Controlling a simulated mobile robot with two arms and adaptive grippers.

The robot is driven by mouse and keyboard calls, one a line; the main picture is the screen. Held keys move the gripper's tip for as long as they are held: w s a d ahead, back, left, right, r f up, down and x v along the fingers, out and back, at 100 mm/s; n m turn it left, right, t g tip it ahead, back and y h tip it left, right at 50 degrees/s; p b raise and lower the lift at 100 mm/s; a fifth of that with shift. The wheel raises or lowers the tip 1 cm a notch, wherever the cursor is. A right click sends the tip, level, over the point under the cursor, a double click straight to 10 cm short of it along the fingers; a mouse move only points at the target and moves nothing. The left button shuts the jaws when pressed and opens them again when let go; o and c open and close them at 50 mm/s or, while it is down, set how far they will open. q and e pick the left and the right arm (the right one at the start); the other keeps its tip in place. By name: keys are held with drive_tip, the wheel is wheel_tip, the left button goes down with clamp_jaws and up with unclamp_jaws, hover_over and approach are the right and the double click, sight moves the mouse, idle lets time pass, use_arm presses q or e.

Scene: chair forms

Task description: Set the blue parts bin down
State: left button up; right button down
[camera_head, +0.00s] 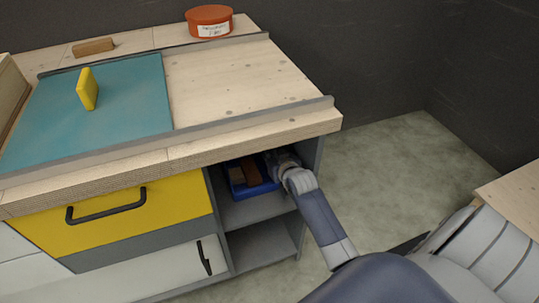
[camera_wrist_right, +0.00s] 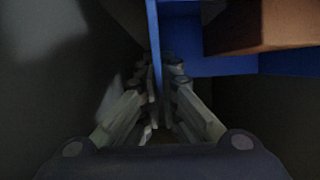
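The blue parts bin (camera_head: 262,187) is inside the open upper compartment below the worktop, with a brown block (camera_head: 250,171) in it. In the head view my right gripper (camera_head: 275,160) reaches into the compartment at the bin's right side, partly hidden under the worktop edge. In the right wrist view the fingers (camera_wrist_right: 163,85) stand close on either side of the bin's thin blue wall (camera_wrist_right: 154,45) and appear shut on it. The brown block also shows there (camera_wrist_right: 265,22). Whether the bin's underside touches the shelf (camera_head: 258,210) cannot be told. My left gripper is out of view.
The worktop (camera_head: 235,80) overhangs the compartment, and the cabinet's side panel (camera_head: 311,165) stands close to my right arm. A yellow drawer (camera_head: 150,215) is left of the compartment. On top are a teal mat (camera_head: 130,105), yellow block (camera_head: 87,89), wooden block (camera_head: 93,46) and red tub (camera_head: 209,20).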

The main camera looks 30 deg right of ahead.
drive_tip(key=shift+r, duration=0.15)
drive_tip(key=c, duration=2.2)
unclamp_jaws()
drive_tip(key=shift+f, duration=0.2)
drive_tip(key=shift+c, duration=0.2)
drive_tip(key=o, duration=0.4)
drive_tip(key=shift+o, duration=0.2)
drive_tip(key=shift+r, duration=0.1)
